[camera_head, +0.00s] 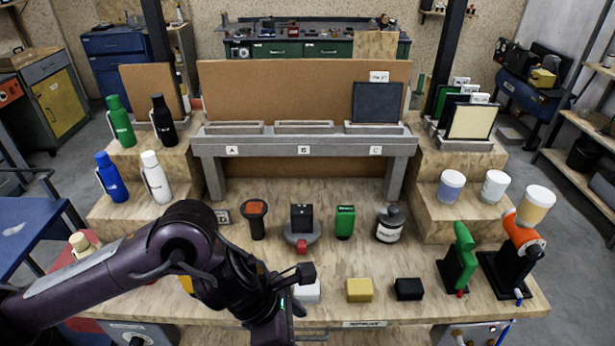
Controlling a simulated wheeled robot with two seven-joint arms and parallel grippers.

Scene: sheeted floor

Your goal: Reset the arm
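My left arm comes in from the left and bends down over the front of the workbench (350,262). My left gripper (297,300) is at the front edge, beside a white block (309,292) that it partly hides. I cannot tell whether its fingers are open or touch that block. No object is visibly lifted in it. My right arm and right gripper are not in view.
A yellow block (359,289) and black block (408,289) lie right of the gripper. A scanner (257,218), green device (345,221) and dark jar (390,223) stand behind. Bottles (120,121) stand left; cups (494,187) and a green tool (461,258) stand right.

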